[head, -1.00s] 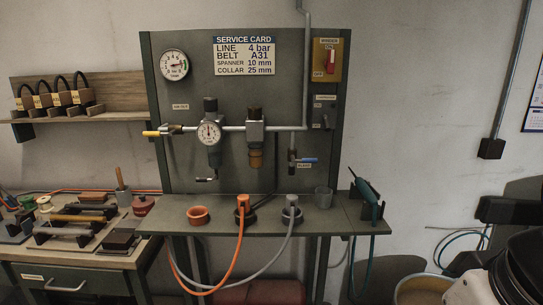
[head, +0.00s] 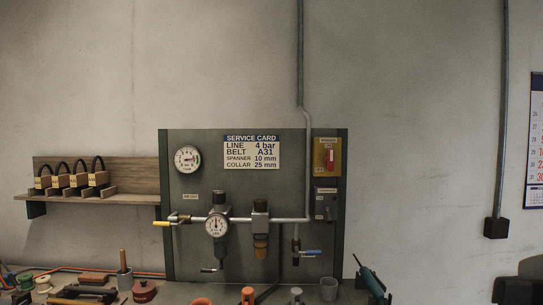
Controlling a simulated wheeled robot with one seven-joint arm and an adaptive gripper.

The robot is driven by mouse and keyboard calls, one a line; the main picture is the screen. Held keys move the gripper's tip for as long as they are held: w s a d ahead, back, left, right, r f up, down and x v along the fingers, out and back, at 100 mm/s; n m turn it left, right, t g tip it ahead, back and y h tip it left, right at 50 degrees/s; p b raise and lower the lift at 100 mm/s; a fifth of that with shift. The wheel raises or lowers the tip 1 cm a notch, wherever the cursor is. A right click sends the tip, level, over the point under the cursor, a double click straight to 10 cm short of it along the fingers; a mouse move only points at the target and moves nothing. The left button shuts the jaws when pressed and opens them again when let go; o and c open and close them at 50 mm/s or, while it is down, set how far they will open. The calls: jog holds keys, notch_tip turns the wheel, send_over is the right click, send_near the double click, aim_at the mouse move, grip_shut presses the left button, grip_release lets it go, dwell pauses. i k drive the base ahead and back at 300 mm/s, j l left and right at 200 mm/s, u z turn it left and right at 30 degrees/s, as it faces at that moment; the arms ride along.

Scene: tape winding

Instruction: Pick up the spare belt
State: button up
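Several spare belts (head: 80,165), black loops, stand in a row on the wooden wall shelf (head: 120,192) at the left. Each rises from a tan block with a small yellow label, too small to read here. The service card (head: 251,152) on the panel reads line 4 bar, belt A31, spanner 10 mm, collar 25 mm. My gripper is not in view.
The grey panel (head: 190,250) carries gauges, a pipe with valves, and a red switch on a yellow plate (head: 326,157). Below, the bench holds an orange fitting (head: 247,295), a grey cup (head: 328,289) and a teal tool (head: 370,282). Spools and tools crowd the lower left.

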aim_at(77, 181)
jog(key=u, duration=1.35)
